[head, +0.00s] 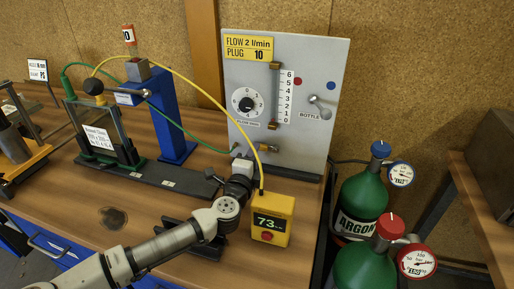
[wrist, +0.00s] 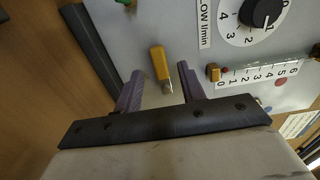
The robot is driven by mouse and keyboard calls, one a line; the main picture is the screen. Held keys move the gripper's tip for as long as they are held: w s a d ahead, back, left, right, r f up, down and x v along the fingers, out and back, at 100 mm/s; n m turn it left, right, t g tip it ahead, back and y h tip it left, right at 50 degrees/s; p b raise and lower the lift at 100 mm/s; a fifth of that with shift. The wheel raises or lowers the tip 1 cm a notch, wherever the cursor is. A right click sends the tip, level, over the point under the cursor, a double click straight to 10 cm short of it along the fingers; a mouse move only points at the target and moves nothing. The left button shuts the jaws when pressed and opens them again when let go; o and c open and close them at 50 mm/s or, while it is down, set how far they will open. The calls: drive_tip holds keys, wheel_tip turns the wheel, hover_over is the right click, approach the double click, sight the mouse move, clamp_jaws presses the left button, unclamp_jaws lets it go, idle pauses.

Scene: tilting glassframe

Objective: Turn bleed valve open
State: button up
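A small yellow-handled valve (head: 268,147) sits low on the grey panel, below the flow tube; I take it for the bleed valve, though no such label is readable. In the wrist view its yellow handle (wrist: 159,62) lies between my two purple-grey fingertips, with a visible gap on both sides. My gripper (wrist: 160,72) is open and apparently touches nothing. In the head view my gripper (head: 243,166) is just left of and below the valve, its fingers mostly hidden.
The grey panel (head: 310,60) carries a flow dial (head: 247,101), a flow tube and a bottle lever (head: 320,105). A yellow display box (head: 273,220) shows beside my wrist. Green gas bottles (head: 362,200) stand at right. A glass frame rig (head: 105,135) and hoses are at left.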

sight(265, 147)
drive_tip(key=shift+x, duration=1.45)
clamp_jaws()
